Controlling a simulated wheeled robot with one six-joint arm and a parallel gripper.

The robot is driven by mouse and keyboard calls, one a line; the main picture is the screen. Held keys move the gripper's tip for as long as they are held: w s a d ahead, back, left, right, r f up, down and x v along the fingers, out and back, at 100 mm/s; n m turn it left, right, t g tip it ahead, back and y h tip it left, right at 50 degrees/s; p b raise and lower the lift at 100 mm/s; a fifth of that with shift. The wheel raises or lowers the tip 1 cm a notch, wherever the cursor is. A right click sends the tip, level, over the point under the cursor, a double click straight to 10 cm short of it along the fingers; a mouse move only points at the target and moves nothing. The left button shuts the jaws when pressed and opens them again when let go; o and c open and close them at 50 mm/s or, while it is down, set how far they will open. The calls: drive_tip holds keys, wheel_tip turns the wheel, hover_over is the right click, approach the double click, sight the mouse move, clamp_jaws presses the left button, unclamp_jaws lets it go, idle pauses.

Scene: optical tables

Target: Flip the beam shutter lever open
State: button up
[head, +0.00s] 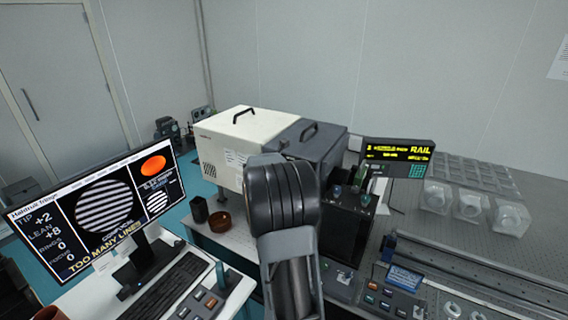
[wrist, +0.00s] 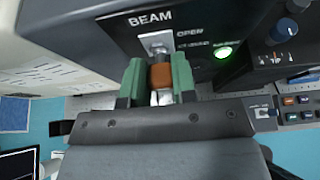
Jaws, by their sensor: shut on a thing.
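In the wrist view, the beam shutter lever (wrist: 161,84) has an orange grip and comes out of a pale metal plate (wrist: 157,41) on a dark panel. The panel (wrist: 110,35) reads BEAM, with OPEN beside the plate and a second, blurred word under it. My gripper (wrist: 158,73) has green fingers, one on each side of the orange grip, and is shut on it. I cannot tell for sure which way the lever is thrown. A green lamp (wrist: 223,52) glows right of the plate. In the head view my arm hides the lever and gripper.
A white and dark grey housing (head: 245,135) stands behind my arm. A monitor (head: 105,205) reading TOO MANY LINES and a keyboard (head: 165,287) are at left. A yellow-lettered RAIL display (head: 398,152) and a long rail (head: 480,268) are at right. A blue knob (wrist: 284,29) is near the lamp.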

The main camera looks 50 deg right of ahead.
drive_tip(key=shift+d+r+y, duration=0.15)
drive_tip(key=shift+r+y, duration=0.2)
drive_tip(key=shift+y, duration=0.65)
drive_tip(key=o, duration=0.9)
drive_tip(key=v, duration=0.4)
drive_tip(key=b+v, duration=0.1)
drive_tip(key=v, duration=0.4)
drive_tip(key=b+v, duration=0.1)
drive_tip(key=v, duration=0.3)
drive_tip(key=shift+w+r, duration=0.2)
drive_tip(key=shift+r, duration=0.3)
